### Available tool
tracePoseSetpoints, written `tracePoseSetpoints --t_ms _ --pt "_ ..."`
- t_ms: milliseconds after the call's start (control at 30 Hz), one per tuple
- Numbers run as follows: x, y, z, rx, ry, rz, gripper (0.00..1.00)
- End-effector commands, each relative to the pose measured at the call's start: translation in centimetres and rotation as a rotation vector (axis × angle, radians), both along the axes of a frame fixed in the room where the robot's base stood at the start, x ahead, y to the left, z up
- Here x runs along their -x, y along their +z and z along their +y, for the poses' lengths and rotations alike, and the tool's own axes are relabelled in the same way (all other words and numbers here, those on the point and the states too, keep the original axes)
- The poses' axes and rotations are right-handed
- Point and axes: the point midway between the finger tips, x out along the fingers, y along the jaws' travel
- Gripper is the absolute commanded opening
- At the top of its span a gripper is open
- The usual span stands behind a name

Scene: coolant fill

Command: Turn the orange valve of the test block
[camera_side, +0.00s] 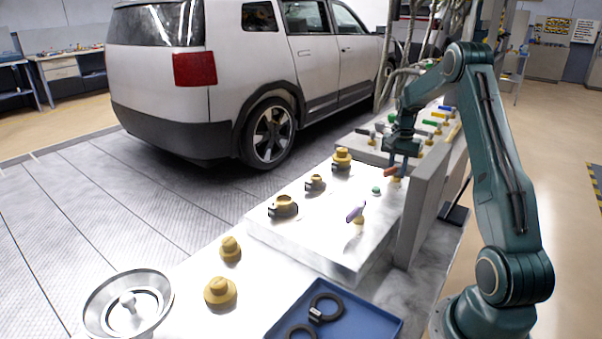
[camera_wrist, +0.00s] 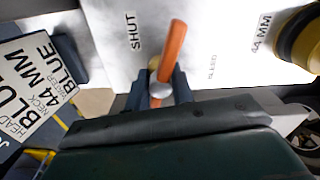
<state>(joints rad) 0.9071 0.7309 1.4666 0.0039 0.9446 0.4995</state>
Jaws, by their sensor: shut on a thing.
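The orange valve (camera_side: 391,171) is a small lever near the back right of the pale block (camera_side: 300,240), partly hidden by my gripper (camera_side: 397,164). In the wrist view, the orange lever (camera_wrist: 174,45) points up and slightly right from a silver round hub (camera_wrist: 160,90). It lies between a printed SHUT label (camera_wrist: 134,31) on the left and a fainter BLEED label (camera_wrist: 212,66) on the right. My gripper (camera_wrist: 160,82) has its dark fingers on both sides of the lever near the hub, shut on it. The finger contact is partly hidden.
A purple-handled valve (camera_side: 355,212), a green knob (camera_side: 376,189) and several gold-and-black fittings (camera_side: 284,206) stand on the block. A grey upright panel (camera_side: 420,207) rises close by on the right. A blue tray (camera_side: 375,323) with black rings lies in front. Several coloured valves (camera_side: 430,122) stand behind.

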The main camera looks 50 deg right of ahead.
Motion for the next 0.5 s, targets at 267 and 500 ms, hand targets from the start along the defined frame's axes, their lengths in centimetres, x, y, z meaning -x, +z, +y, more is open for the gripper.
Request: tracePoseSetpoints --t_ms 267,500 --pt "-0.61 0.32 0.22 0.008 0.280 -0.011 0.01" --pt "-0.51 0.31 0.30 0.006 0.479 -0.010 0.04"
